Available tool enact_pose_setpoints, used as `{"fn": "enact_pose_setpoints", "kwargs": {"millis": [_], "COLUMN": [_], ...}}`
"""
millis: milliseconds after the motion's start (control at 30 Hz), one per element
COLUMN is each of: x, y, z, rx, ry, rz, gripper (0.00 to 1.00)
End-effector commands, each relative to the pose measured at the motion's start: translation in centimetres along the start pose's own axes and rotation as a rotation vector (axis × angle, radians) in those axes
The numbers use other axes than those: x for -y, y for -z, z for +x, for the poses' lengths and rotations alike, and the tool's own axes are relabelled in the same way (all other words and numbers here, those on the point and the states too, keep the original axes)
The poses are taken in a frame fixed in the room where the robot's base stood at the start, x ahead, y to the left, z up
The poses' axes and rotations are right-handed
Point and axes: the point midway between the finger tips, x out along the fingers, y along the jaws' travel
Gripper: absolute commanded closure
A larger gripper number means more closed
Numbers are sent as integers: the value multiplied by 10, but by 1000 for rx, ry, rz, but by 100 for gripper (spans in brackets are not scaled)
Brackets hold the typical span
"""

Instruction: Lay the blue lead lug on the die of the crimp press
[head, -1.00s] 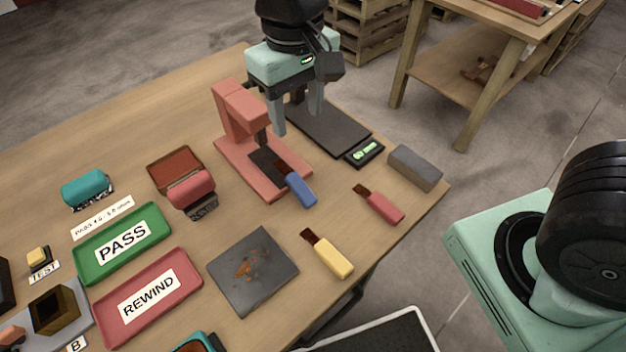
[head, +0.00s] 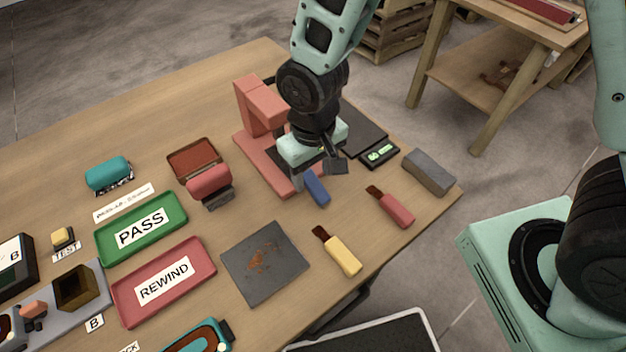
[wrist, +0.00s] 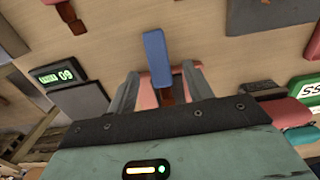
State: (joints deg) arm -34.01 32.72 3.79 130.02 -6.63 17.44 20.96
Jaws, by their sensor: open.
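The blue lead lug (head: 316,187) lies at the front edge of the salmon-red crimp press (head: 262,108). Its brown metal end is hidden by my gripper in the head view. In the wrist view the blue body (wrist: 156,58) points away from the press, and the brown end lies over the pink press base. My gripper (head: 312,167) is open, directly above the lug and press base. In the wrist view its fingers (wrist: 160,74) stand on either side of the lug. I cannot tell the height gap. The die is hidden behind my gripper.
A red lug (head: 391,207) and a yellow lug (head: 340,252) lie right and front. A grey block (head: 429,172) and a scale display (head: 380,154) are to the right. A dark plate (head: 264,263), green PASS tray (head: 143,230) and red REWIND tray (head: 163,281) are to the left.

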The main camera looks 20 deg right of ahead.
Motion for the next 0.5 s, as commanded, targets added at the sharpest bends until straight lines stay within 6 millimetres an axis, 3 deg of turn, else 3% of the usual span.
{"fn": "enact_pose_setpoints", "kwargs": {"millis": [200, 433, 500], "x": [0, 0, 0], "y": [0, 0, 0], "z": [18, 18, 18], "rx": [1, -1, -1], "ry": [-1, 0, 0], "rz": [0, 0, 0], "gripper": [49, 49, 69]}}
